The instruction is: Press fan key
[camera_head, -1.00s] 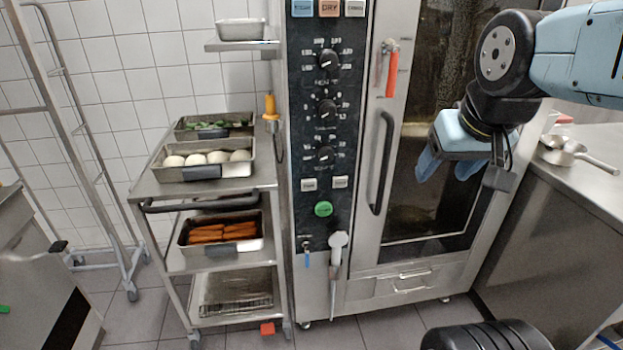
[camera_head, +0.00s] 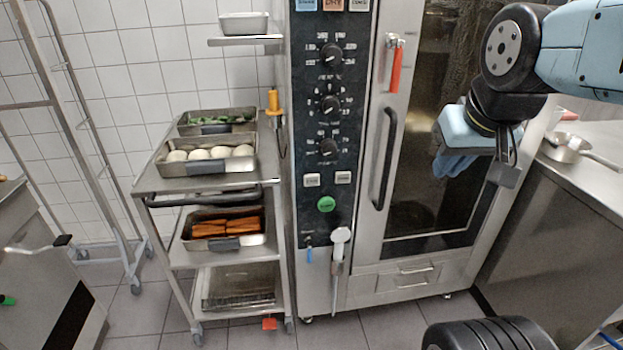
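The tall oven's dark control panel (camera_head: 325,120) stands in the middle of the head view. It carries three black knobs, a round green button (camera_head: 326,204), and two small pale keys, a left one (camera_head: 311,180) and a right one (camera_head: 343,178). Three wider keys in blue, orange and white are cut by the top edge. The lettering is too small to read, so I cannot tell which key is the fan key. My gripper (camera_head: 455,165) hangs before the oven's glass door, right of the panel and apart from it. Its light blue fingers are partly hidden, and their opening is unclear.
A vertical door handle (camera_head: 384,160) and a red-handled latch (camera_head: 396,68) stand between panel and gripper. A steel cart (camera_head: 160,183) with food trays is left of the oven. A steel counter (camera_head: 600,185) is at the right. A spray nozzle (camera_head: 340,238) hangs below the panel.

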